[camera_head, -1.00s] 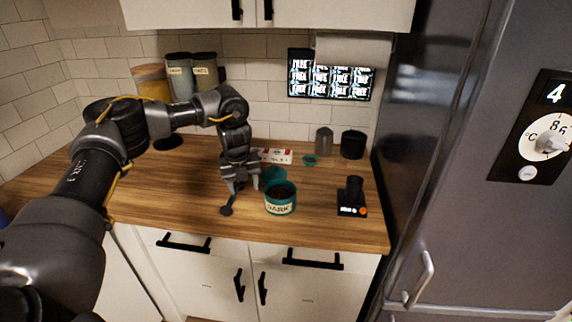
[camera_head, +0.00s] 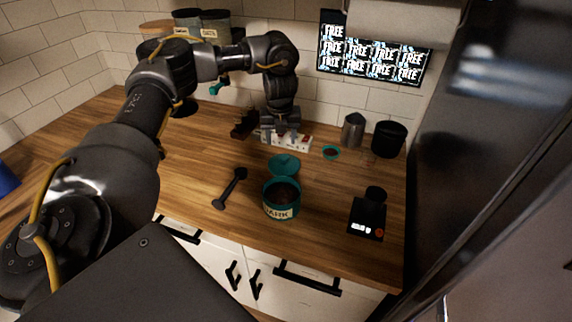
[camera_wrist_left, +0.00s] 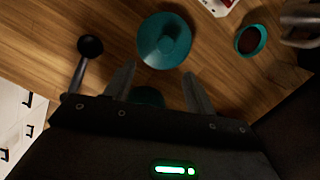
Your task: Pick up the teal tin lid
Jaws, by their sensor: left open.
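The teal tin lid (camera_head: 284,163), round with a small raised knob, lies on the wooden counter just behind the open teal tin (camera_head: 281,210) marked "DARK", which holds dark contents. My left gripper (camera_head: 281,133) points down over the counter, behind the lid in the head view. In the left wrist view its fingers (camera_wrist_left: 159,72) are spread and empty, and the lid (camera_wrist_left: 164,40) shows beyond the tips, apart from them. Part of the teal tin (camera_wrist_left: 148,97) shows between the fingers, mostly hidden by the gripper body. My right gripper is not in view.
A black scoop (camera_head: 229,190) lies left of the tin. A black scale (camera_head: 366,218) stands right. Behind are a white-and-red box (camera_head: 298,143), small teal bowl (camera_head: 331,152), steel pitcher (camera_head: 352,130) and black canister (camera_head: 389,138).

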